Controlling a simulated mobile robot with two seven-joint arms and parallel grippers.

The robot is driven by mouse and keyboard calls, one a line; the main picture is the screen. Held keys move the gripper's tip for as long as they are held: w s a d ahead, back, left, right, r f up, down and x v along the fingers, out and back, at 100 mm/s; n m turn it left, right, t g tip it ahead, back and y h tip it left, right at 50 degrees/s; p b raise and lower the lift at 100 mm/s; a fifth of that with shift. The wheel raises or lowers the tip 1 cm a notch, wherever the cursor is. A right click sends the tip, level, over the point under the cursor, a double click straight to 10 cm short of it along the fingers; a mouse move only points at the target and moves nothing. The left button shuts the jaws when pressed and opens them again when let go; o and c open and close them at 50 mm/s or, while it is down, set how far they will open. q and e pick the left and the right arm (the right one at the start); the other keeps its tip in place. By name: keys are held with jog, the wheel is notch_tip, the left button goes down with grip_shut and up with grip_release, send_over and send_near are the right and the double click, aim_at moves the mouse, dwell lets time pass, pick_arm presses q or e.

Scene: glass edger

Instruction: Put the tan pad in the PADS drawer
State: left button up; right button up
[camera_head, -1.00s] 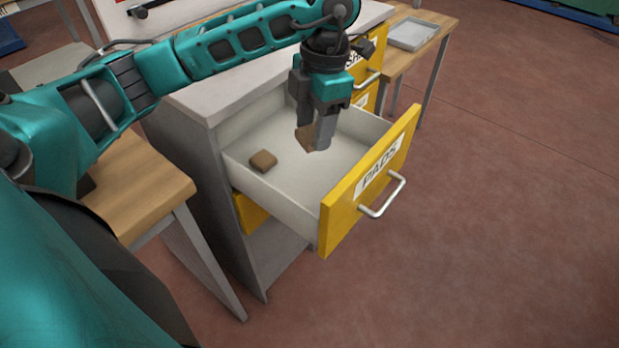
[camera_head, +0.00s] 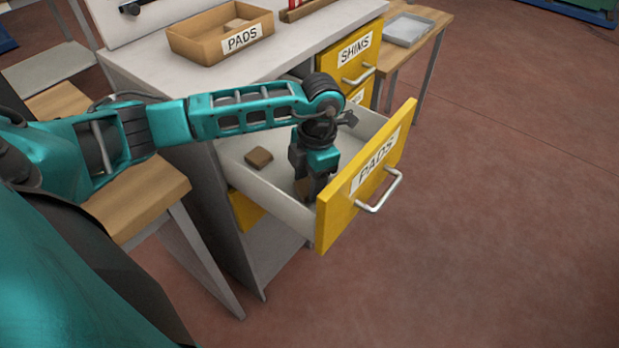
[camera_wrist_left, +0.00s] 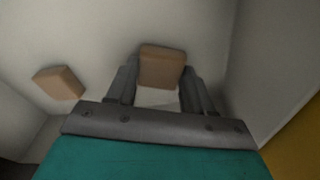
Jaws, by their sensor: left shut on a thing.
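The PADS drawer (camera_head: 337,225) is pulled open, with a yellow front and a pale inside. My left gripper (camera_head: 308,196) is down inside it, close behind the front panel. It is shut on a tan pad (camera_wrist_left: 161,67), which shows between the two fingers in the left wrist view. In the head view the fingers and arm mostly hide this pad. A second brown pad (camera_head: 259,157) lies in the drawer towards its left side; it also shows in the left wrist view (camera_wrist_left: 59,83). I cannot tell if the held pad touches the drawer floor. My right gripper is not in view.
A wooden tray labelled PADS (camera_head: 186,45) with a pad in it stands on the grey cabinet top (camera_head: 150,72). The SHIMS drawer (camera_head: 352,52) is beyond the open drawer. A grey tray (camera_head: 407,30) sits on a side table. A wooden table (camera_head: 137,190) stands at left.

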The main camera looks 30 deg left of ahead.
pick_arm(q)
jog(key=shift+f, duration=0.15)
jog(key=o, duration=1)
jog(key=r, duration=0.4)
jog(key=w+r, duration=0.1)
jog(key=r, duration=0.7)
jog(key=shift+w+d+r, duration=0.15)
jog(key=shift+d+r, duration=0.05)
jog(key=shift+d, duration=0.15)
